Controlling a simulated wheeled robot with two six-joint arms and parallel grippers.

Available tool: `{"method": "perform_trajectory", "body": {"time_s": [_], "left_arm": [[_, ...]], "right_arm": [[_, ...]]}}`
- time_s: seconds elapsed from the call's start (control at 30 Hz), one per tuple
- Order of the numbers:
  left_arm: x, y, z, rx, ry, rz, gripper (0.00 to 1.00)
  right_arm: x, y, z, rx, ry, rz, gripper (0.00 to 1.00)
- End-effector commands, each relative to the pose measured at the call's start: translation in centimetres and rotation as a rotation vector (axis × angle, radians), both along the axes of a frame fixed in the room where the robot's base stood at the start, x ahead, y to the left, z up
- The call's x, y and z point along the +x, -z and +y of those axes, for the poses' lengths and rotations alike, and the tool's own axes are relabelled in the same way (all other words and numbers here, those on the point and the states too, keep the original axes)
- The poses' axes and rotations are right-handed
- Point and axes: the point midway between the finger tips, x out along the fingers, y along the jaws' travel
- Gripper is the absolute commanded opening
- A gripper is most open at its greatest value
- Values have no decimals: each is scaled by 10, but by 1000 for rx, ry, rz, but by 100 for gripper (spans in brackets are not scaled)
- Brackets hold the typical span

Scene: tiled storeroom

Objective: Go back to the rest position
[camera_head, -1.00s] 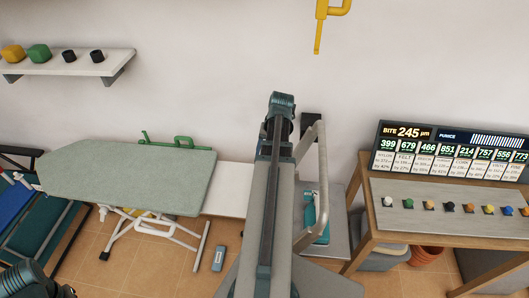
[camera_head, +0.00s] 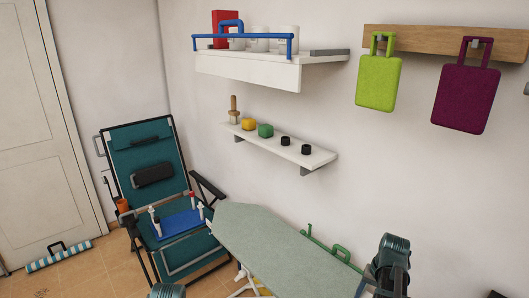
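Part of my own arm, a dark teal and black joint, rises at the lower right of the head view. A small part of another dark teal joint of mine shows at the bottom edge, left of centre. No gripper fingers show, so I cannot see whether either gripper is open or shut, or whether it holds anything.
An ironing board (camera_head: 275,255) stands near my arm. A teal folding chair (camera_head: 150,135) with a blue tray (camera_head: 180,224) is left of it. Wall shelves (camera_head: 250,72) (camera_head: 312,157) are above. Green (camera_head: 379,83) and purple (camera_head: 466,97) bags hang right. A door (camera_head: 40,120) is far left.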

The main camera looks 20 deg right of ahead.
Motion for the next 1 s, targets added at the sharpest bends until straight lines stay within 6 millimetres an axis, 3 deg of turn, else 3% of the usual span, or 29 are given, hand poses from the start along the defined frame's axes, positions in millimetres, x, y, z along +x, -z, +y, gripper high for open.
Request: {"method": "perform_trajectory", "body": {"time_s": [0.03, 0.2, 0.43, 0.6, 0.8, 1.0], "left_arm": [[0, 0, 0, 0, 0, 0, 50], [0, 0, 0, 0, 0, 0, 50], [0, 0, 0, 0, 0, 0, 50], [0, 0, 0, 0, 0, 0, 50], [0, 0, 0, 0, 0, 0, 50], [0, 0, 0, 0, 0, 0, 50]], "right_arm": [[15, 0, 27, -5, -68, 9, 57], [50, 1, 103, -31, -267, 38, 57], [73, 1, 210, -74, -537, 70, 57], [74, 1, 288, -111, -736, 87, 57], [59, 1, 368, -160, -955, 98, 57], [41, 0, 418, -195, -1102, 101, 57]]}}
